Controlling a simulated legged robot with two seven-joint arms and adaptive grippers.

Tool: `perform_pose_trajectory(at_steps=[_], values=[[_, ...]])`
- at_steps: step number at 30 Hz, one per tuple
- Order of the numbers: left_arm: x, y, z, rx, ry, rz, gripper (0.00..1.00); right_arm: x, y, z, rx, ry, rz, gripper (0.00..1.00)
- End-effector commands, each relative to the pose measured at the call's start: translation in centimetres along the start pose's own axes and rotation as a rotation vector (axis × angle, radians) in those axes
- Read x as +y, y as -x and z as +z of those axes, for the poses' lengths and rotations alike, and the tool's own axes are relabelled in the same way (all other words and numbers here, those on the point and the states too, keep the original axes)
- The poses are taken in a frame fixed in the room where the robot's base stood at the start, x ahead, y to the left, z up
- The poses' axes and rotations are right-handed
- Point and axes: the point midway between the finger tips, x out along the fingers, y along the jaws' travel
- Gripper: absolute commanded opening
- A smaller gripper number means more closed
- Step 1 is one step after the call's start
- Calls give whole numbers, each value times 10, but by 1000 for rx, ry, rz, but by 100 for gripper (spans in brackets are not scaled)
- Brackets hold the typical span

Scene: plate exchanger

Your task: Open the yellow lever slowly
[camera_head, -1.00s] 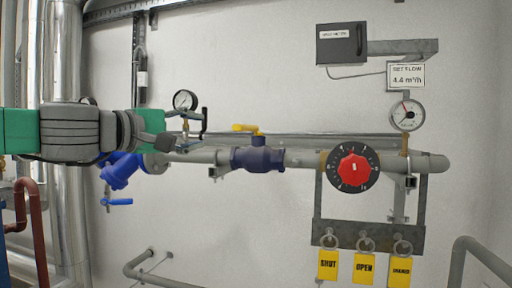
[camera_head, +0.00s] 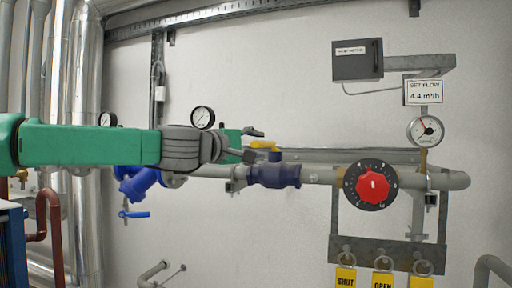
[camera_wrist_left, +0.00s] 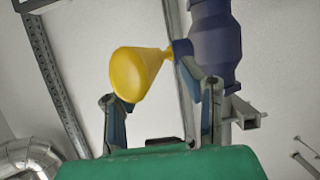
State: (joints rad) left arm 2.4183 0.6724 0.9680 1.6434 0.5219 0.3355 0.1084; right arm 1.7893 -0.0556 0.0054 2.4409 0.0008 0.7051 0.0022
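The yellow lever (camera_head: 264,144) sits on top of the dark blue valve (camera_head: 273,175) in the horizontal pipe, its handle pointing left. My left gripper (camera_head: 256,145) reaches in from the left, with its fingertips at the handle's left end. In the left wrist view, the yellow lever (camera_wrist_left: 138,72) appears between the two spread fingers of my left gripper (camera_wrist_left: 160,95), with visible gaps. The fingers do not appear closed on it; contact is unclear. The valve body (camera_wrist_left: 215,45) is beyond the right finger. My right gripper is in no view.
A red knob on a black dial (camera_head: 372,186) sits right of the valve. Gauges stand above the pipe, one (camera_head: 202,117) just behind my left arm. A blue-handled valve (camera_head: 134,214) is below the arm. Yellow tags (camera_head: 383,279) hang at lower right. The wall below the valve is clear.

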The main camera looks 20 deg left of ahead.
Motion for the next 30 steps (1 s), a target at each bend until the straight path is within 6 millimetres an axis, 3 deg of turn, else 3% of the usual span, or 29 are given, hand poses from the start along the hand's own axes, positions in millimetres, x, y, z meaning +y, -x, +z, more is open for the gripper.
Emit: perform_pose_trajectory(at_steps=[6,9,30], values=[[1,-2,8,-3,-6,-1,35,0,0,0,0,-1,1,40],[1,-1,4,-2,-3,-1,0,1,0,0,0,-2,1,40],[-2,-3,1,83,3,-3,0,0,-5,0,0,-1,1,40]])
